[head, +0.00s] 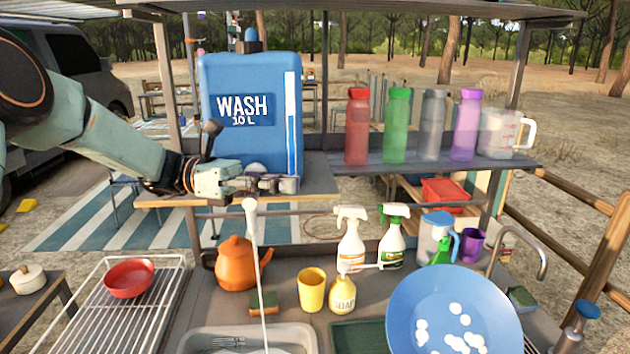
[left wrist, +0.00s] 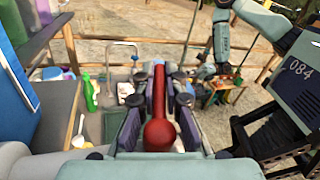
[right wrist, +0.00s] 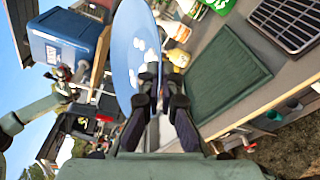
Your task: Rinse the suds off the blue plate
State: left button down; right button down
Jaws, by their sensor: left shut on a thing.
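The blue plate (head: 415,290) is tilted up at the lower right of the head view, with several white suds patches on its face. It shows nearly edge-on in the right wrist view (right wrist: 128,50). My right gripper (right wrist: 160,90) is shut on its rim; this gripper is hidden in the head view. My left gripper (head: 285,185) is at the base of the blue WASH tank (head: 225,85). In the left wrist view it is shut on a red handle (left wrist: 160,132). A thin white upright shape (head: 256,245) stands below it; I cannot tell whether it is water.
A white basin (head: 305,335) is at the lower middle. An orange kettle (head: 236,265), yellow cup (head: 312,290), soap bottle (head: 342,295) and spray bottles (head: 350,245) crowd the counter. A red bowl (head: 129,279) sits on the wire rack (head: 100,325). Coloured bottles (head: 397,125) line the shelf.

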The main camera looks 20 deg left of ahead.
pick_arm(q)
jog(key=c, duration=1.4)
grip_release()
jog(key=shift+a, duration=0.2)
jog(key=shift+d, duration=0.1)
jog(key=a, duration=1.2)
jog(key=shift+s, duration=0.4)
jog(key=shift+s+f, duration=0.1)
